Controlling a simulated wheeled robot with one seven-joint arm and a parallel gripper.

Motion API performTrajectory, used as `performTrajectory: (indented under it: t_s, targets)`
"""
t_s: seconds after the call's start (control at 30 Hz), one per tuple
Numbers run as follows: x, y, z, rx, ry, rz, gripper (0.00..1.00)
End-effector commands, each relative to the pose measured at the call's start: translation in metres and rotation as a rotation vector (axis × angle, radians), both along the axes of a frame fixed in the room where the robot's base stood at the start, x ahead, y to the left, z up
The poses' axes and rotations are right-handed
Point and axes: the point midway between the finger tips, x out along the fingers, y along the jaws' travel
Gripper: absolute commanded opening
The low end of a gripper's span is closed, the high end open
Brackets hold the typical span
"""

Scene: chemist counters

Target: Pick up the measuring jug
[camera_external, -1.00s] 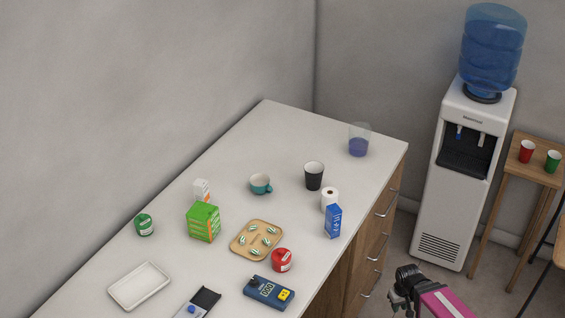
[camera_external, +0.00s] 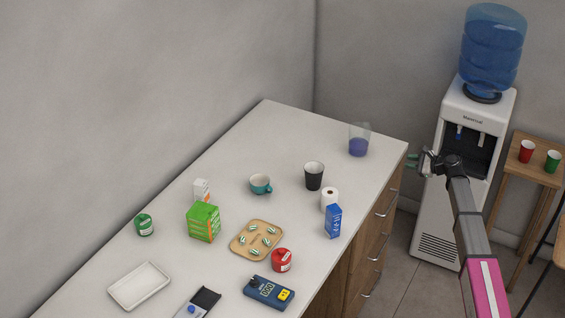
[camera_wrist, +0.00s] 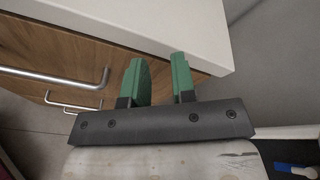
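The measuring jug (camera_external: 359,140) is a clear vessel with purple-blue liquid in its lower part. It stands upright near the far right corner of the white counter (camera_external: 300,135). My gripper (camera_external: 411,161) is in the air just off the counter's right edge, to the right of the jug and apart from it. In the wrist view my gripper's green fingers (camera_wrist: 161,82) are spread with nothing between them. The counter edge (camera_wrist: 200,40) and wooden drawer fronts lie beyond them. The jug does not show in the wrist view.
A black cup (camera_external: 314,177), a paper roll (camera_external: 329,197) and a blue box (camera_external: 333,221) stand nearer on the counter. A teal cup (camera_external: 260,184) is further left. The water dispenser (camera_external: 465,150) stands behind my arm. The counter left of the jug is clear.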

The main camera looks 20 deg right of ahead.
Motion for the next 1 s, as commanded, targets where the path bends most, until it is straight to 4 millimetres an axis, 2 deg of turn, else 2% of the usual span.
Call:
performTrajectory:
  t_s: [0.03, 0.1, 0.3, 0.5, 0.83, 1.0]
  targets:
    - [0.025, -0.003, 0.015, 0.096, 0.017, -0.021, 0.24]
    - [0.045, 0.004, 0.028, 0.233, 0.055, -0.041, 0.24]
    - [0.091, 0.032, 0.05, 0.545, 0.173, -0.06, 0.24]
    - [0.107, 0.045, 0.058, 0.664, 0.225, -0.061, 0.24]
    - [0.137, 0.074, 0.057, 0.663, 0.225, -0.06, 0.24]
    - [0.145, 0.083, 0.057, 0.662, 0.225, -0.061, 0.24]
